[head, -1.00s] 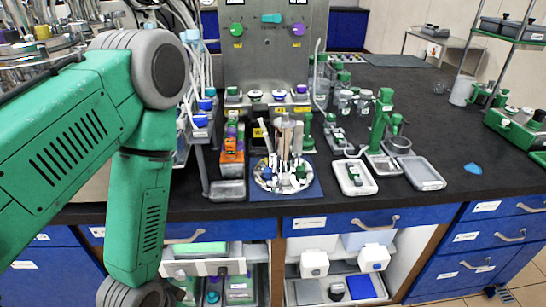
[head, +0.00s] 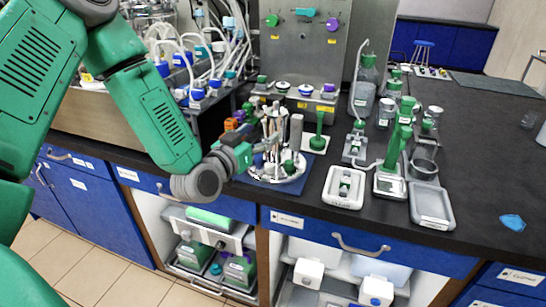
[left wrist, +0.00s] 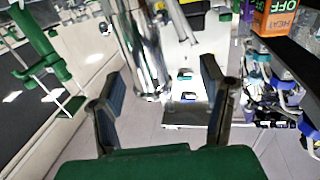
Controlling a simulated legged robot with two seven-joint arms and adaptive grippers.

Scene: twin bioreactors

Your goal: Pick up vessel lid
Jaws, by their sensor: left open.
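The likely vessel lid (head: 290,182), a round shiny metal plate with upright metal tubes and coloured ports, stands on a blue mat (head: 252,182) near the bench's front edge. My left gripper (head: 250,152) is at the left side of the upright parts, partly hidden by its own wrist. In the left wrist view, my left gripper (left wrist: 160,78) has its two dark fingers spread apart. Shiny metal tubes (left wrist: 140,45) stand beyond and between the fingers, and I see no contact. My right gripper is not in view.
A steel control panel (head: 305,60) stands behind. A white tray (head: 343,188), a green stand (head: 396,150) and a grey tray (head: 432,206) are to the right. Tubed bottles crowd the back left. The black bench (head: 480,165) has free room at the right.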

